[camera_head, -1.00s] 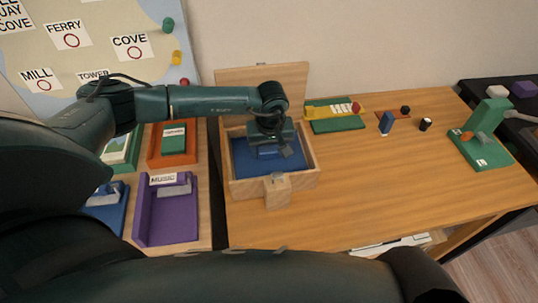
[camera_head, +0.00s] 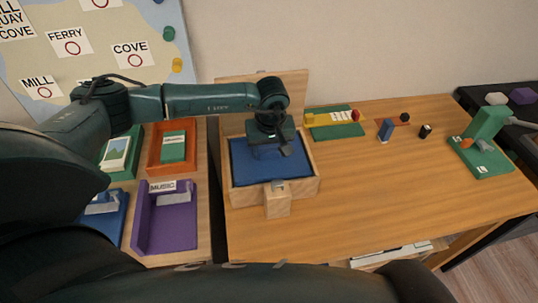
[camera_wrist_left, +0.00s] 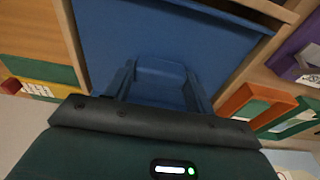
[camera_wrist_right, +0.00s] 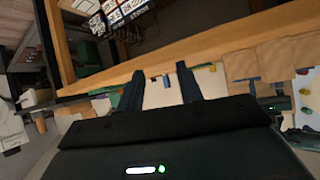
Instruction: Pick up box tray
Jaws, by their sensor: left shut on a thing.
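The blue box tray (camera_head: 248,172) is at the mouth of an open wooden box (camera_head: 238,195), close to level with its rim in the head view. My left gripper (camera_head: 268,152) points down over the tray's middle. In the left wrist view the tray (camera_wrist_left: 120,35) fills the upper middle, and my left gripper (camera_wrist_left: 160,78) is shut on a raised blue part of it. The tray's underside is hidden. My right gripper (camera_wrist_right: 160,77) shows only in its wrist view, with its fingers apart and nothing between them.
The box's lid (camera_head: 240,92) stands open at the back, and a wooden latch block (camera_head: 278,200) is at its front. Purple (camera_head: 168,230) and orange (camera_head: 156,162) trays lie to the left. A green stand (camera_head: 485,150) is at right. The desk's middle front is clear.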

